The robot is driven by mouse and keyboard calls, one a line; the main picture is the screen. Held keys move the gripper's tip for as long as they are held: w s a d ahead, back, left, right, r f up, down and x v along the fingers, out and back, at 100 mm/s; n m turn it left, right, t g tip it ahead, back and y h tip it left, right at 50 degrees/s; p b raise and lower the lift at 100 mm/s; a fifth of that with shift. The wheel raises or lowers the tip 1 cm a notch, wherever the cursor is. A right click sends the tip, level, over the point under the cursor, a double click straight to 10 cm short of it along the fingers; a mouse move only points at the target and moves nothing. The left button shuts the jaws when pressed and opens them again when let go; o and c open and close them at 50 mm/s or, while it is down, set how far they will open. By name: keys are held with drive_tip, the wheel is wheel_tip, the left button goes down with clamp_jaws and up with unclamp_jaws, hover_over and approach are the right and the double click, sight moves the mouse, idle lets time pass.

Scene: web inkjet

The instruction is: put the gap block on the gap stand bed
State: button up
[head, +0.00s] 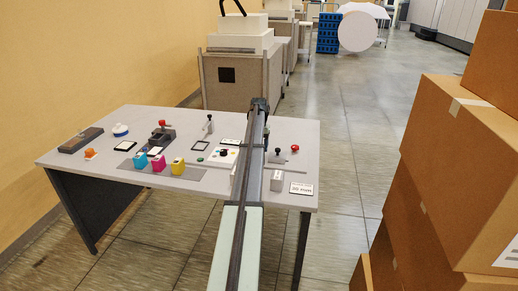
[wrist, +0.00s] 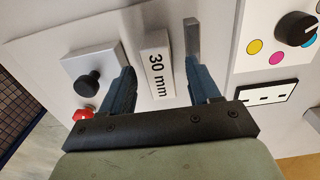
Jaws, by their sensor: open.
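A pale grey block marked "30 mm" (wrist: 155,62), which looks like the gap block, lies between my fingertips in the wrist view, with a gap on each side. My gripper (wrist: 160,72) is open; its height above the block is unclear. A light grey plate with a black knob (wrist: 89,84) and a red knob (wrist: 82,114), likely the gap stand, is left of my gripper. The stand also shows in the head view (head: 284,160); its bed is not distinguishable.
A thin metal bar (wrist: 192,38) stands close to my right finger. A panel with coloured dots (wrist: 270,45) and a black knob lies farther right. Boxes (head: 450,150) stand right.

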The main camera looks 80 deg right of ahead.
wheel_tip(320, 180, up, 11)
idle(0.4)
drive_tip(key=shift+w, duration=0.1)
